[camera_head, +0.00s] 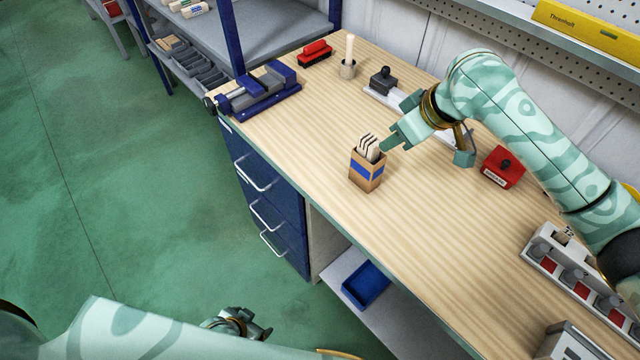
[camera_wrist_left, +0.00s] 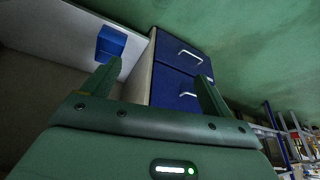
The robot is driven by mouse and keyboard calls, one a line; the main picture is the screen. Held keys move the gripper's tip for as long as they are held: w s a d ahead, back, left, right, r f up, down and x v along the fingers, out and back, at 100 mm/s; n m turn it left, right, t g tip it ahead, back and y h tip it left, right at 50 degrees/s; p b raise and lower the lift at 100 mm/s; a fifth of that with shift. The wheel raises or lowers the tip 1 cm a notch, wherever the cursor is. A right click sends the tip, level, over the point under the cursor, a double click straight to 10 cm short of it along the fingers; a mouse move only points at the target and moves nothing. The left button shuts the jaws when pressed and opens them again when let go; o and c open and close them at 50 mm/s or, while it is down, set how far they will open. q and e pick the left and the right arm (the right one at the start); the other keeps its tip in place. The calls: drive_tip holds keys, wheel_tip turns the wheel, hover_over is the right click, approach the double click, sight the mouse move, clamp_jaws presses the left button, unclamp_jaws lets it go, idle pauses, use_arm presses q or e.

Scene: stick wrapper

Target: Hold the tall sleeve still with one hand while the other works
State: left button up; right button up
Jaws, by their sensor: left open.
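A tall tan cardboard sleeve (camera_head: 367,177) with a blue band stands upright on the wooden bench. Several pale flat sticks (camera_head: 368,147) stick out of its top. My right gripper (camera_head: 428,155) is just right of the sleeve, its two fingers spread wide apart with nothing seen between them. One fingertip is close to the sleeve's upper right edge; I cannot tell if it touches. My left gripper (camera_head: 240,325) is low in front of the bench, away from the sleeve. In the left wrist view its fingers (camera_wrist_left: 155,88) are open and empty, facing the bench drawers.
The wooden bench (camera_head: 440,250) is clear around the sleeve. A blue vise (camera_head: 262,92), a red block (camera_head: 315,53) and a small cup with a stick (camera_head: 348,70) stand at the back left. A red box (camera_head: 502,167) and a grey rack (camera_head: 575,275) are to the right. Blue drawers (camera_head: 262,195) face the left arm.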

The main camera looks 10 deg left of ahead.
use_arm(q)
drive_tip(key=w+d+r+t+h, duration=0.1)
drive_tip(key=w+d+r+t, duration=0.15)
drive_tip(key=w+r, duration=0.65)
drive_tip(key=m+t+h, duration=0.4)
drive_tip(key=h, duration=0.2)
approach(360, 172)
drive_tip(key=x, duration=1.2)
drive_tip(key=shift+w+d+f, duration=0.1)
drive_tip(key=shift+w, duration=0.15)
